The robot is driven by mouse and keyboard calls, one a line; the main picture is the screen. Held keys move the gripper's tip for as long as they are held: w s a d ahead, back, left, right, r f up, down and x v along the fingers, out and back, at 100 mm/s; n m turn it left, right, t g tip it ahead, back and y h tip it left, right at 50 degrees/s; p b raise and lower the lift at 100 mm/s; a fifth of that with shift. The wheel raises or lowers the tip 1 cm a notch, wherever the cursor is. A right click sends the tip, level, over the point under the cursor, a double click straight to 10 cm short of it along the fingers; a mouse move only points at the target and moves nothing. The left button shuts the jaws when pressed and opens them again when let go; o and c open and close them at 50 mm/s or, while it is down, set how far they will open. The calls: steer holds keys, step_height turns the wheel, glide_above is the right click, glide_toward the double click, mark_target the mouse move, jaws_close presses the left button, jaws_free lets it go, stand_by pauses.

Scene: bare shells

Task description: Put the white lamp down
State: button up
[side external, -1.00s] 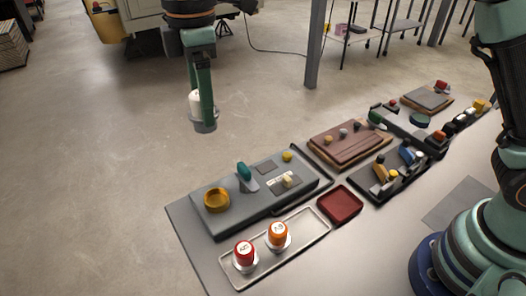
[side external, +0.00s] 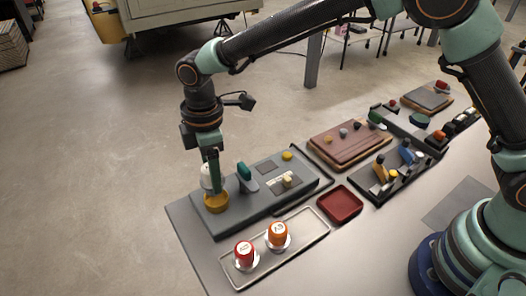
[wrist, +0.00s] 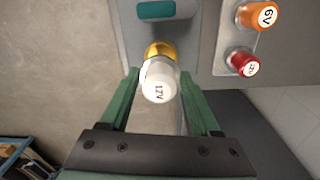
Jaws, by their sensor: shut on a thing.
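The white lamp (wrist: 159,84), marked 12V, is between the green fingers of my gripper (wrist: 160,95) in the wrist view. In the side view my gripper (side external: 211,178) is shut on the lamp (side external: 206,175) and holds it upright at the brass-yellow ring socket (side external: 216,204) on the grey panel (side external: 245,200). The socket also shows just beyond the lamp in the wrist view (wrist: 160,49). The lamp's lower end is partly hidden by a finger, so I cannot tell whether it is seated in the socket.
A red lamp (side external: 244,252) and an orange lamp (side external: 278,234) stand in a shallow tray (side external: 300,243) in front. A teal lever (side external: 244,172) rises close to the right of the socket. A dark red dish (side external: 340,204) lies right of the tray.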

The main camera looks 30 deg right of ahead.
steer(key=shift+f, duration=1.95)
steer(key=shift+f, duration=0.1)
steer(key=shift+f, duration=0.25)
steer(key=o, duration=1.4)
steer(key=shift+c, duration=0.2)
